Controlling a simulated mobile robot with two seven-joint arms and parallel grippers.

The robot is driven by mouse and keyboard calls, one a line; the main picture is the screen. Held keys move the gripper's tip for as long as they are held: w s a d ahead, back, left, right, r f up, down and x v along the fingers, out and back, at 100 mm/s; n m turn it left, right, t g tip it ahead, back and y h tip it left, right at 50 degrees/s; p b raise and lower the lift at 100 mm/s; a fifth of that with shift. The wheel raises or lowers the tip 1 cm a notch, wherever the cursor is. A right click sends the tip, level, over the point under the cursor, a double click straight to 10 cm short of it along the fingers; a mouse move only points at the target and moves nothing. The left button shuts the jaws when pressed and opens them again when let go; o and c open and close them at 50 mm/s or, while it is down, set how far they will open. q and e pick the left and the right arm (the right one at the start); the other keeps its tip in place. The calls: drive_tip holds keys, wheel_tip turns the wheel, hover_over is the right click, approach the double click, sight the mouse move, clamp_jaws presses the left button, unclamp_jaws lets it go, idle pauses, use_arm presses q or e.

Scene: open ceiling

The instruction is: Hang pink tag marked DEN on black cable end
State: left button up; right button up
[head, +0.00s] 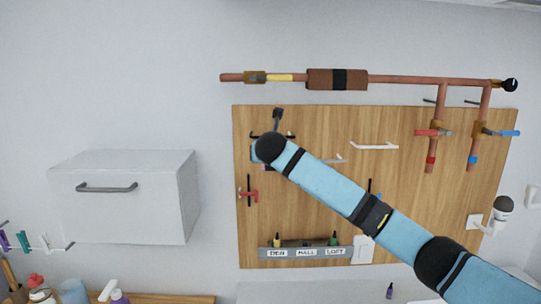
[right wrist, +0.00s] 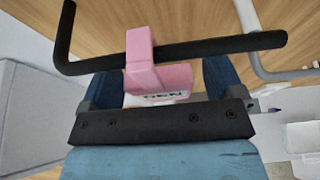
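The pink tag (right wrist: 146,62) is in the right wrist view, with its loop around a black bent bar (right wrist: 225,46), which looks like the black cable end. Its lettering shows upside down, reads like DEN and is partly cut off by the gripper. My right gripper (right wrist: 160,82) is open, with one blue finger on each side of the tag and a small gap showing at each. In the head view the right gripper is mostly hidden behind my arm at the board's upper left. A dark end of the black bar (head: 292,136) shows there. My left gripper is not in view.
The wooden board (head: 320,215) carries a white holder (head: 375,146), a red valve (head: 249,194) and a label rail (head: 300,253) reading DEN, HALL, LOFT. Copper pipes (head: 420,80) run along its top. A white cabinet (head: 125,205) hangs left.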

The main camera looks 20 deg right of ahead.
drive_tip(key=shift+s+a+r, duration=0.1)
drive_tip(key=shift+s, duration=0.2)
drive_tip(key=b+v, duration=0.3)
drive_tip(key=v, duration=0.9)
drive_tip(key=s+a+f+m+g+y, duration=0.1)
drive_tip(key=s+a+f+m+y, duration=0.2)
drive_tip(key=f, duration=0.9)
drive_tip(key=s+a+f+m+y, duration=0.25)
drive_tip(key=f+m, duration=0.25)
drive_tip(key=f, duration=0.7)
drive_tip(key=s+a+f+m+g+y, duration=0.15)
drive_tip(key=s+f+m, duration=0.25)
drive_tip(key=f, duration=0.8)
drive_tip(key=s+d+f+m, duration=0.3)
drive_tip(key=s+f+m, duration=0.6)
drive_tip(key=s, duration=0.6)
drive_tip(key=s+d+f+m, duration=0.3)
drive_tip(key=s+f+m, duration=0.5)
drive_tip(key=s+f, duration=0.6)
drive_tip(key=shift+s+d+f+m, duration=0.2)
drive_tip(key=shift+s+m, duration=0.2)
drive_tip(key=shift+s, duration=0.15)
drive_tip(key=shift+t, duration=0.25)
